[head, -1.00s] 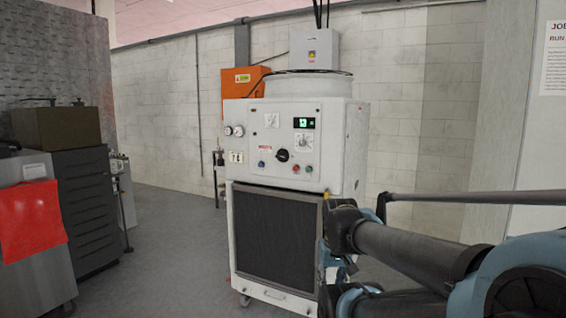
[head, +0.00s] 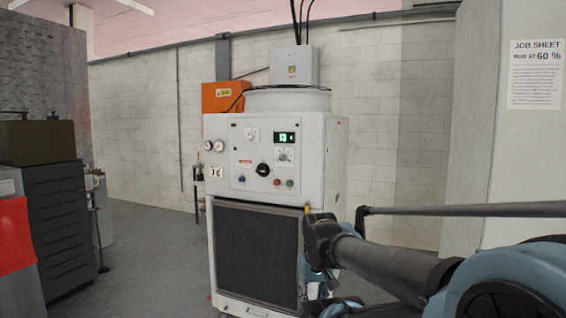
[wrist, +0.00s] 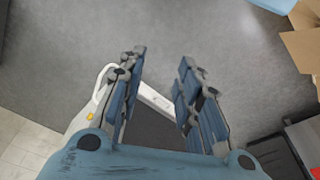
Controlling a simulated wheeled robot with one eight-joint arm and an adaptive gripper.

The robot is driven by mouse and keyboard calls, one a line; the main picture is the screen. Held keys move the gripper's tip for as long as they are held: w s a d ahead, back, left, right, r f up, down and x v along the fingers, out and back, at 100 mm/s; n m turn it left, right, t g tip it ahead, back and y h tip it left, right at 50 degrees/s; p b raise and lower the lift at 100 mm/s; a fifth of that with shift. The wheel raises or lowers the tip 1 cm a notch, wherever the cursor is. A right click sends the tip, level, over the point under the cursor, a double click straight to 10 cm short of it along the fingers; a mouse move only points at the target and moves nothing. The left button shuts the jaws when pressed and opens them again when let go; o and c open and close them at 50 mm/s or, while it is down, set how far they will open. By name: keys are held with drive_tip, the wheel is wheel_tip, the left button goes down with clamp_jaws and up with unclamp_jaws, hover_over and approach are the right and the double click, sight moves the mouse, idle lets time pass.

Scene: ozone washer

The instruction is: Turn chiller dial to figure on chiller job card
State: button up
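The chiller (head: 228,195) is a white cabinet with a dark front grille, standing mid-left in the head view. A small dial with a marked scale (head: 284,155) sits under a green-lit display (head: 284,137); its setting is too small to read. A black rotary knob (head: 262,170) is below and left of it. The job sheet (head: 535,75) on the right panel reads "RUN AT 60 %" above small unreadable print. My gripper (wrist: 162,60) has its fingers apart with nothing between them. In the head view it is mostly hidden behind my arm, low by the chiller's right side.
A dark drawer cabinet (head: 58,225) and a red cloth (head: 14,236) stand at left. An orange box (head: 222,97) is behind the chiller. Open cardboard (wrist: 300,40) shows at the wrist view's right. Grey floor lies clear between cabinet and chiller.

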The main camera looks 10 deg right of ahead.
drive_tip(key=shift+o, duration=0.5)
drive_tip(key=shift+o, duration=1.2)
drive_tip(key=shift+s+r, duration=0.25)
wheel_tip(320, 180, up, 40)
drive_tip(key=r+m+t+h, duration=0.1)
drive_tip(key=m+t+h, duration=0.3)
drive_tip(key=t+h, duration=0.45)
hover_over(282, 158)
drive_tip(key=s+a, duration=1.1)
drive_tip(key=s, duration=0.3)
drive_tip(key=shift+y, duration=0.25)
drive_tip(key=x, duration=1.7)
drive_tip(key=shift+d+f, duration=0.1)
drive_tip(key=shift+d, duration=0.1)
drive_tip(key=shift+c, duration=0.6)
drive_tip(key=c, duration=0.9)
